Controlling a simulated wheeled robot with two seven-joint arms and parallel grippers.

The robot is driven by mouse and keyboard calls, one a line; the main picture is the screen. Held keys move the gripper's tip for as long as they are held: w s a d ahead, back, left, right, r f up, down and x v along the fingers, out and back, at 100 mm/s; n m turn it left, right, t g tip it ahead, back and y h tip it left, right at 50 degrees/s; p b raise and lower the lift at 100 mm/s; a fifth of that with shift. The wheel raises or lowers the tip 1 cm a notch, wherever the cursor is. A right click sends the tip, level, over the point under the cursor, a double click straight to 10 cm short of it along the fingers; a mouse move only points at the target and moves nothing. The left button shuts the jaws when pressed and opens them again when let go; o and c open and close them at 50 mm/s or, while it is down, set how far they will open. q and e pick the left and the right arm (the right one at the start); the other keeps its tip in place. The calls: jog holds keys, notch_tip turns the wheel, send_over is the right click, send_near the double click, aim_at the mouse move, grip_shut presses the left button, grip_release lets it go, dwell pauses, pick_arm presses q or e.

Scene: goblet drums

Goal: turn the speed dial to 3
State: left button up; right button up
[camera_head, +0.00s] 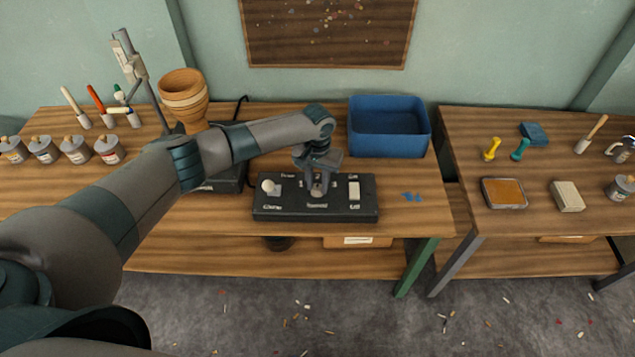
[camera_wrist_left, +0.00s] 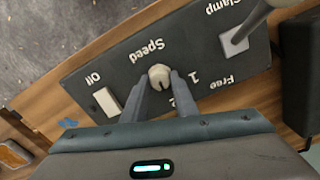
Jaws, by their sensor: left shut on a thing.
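The black control panel (camera_head: 290,211) lies on the wooden bench in the head view and fills much of the left wrist view (camera_wrist_left: 120,70). The pale round speed dial (camera_wrist_left: 158,74) sits mid-panel by the word "Speed". My left gripper (camera_head: 318,190) reaches down over the panel's middle. In the left wrist view my left gripper (camera_wrist_left: 160,82) has its two fingers on either side of the dial, shut on it. A 1 and part of a 2 show beside the dial; the fingers hide other marks. My right gripper is not in view.
The panel also carries a white switch (camera_wrist_left: 106,101) marked "Off" and a lever (camera_wrist_left: 245,32) marked "Clamp" and "Free". A blue bin (camera_head: 388,127) stands behind, to the right. A wooden goblet shape (camera_head: 184,98) stands behind my left arm. Bench right of the panel is mostly clear.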

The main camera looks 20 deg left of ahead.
pick_arm(q)
jog(key=m+p, duration=0.1)
jog(key=m, duration=0.6)
jog(key=shift+m, duration=2.1)
jog(key=o, duration=1)
jog(key=shift+o, duration=0.2)
jog(key=shift+r, duration=0.2)
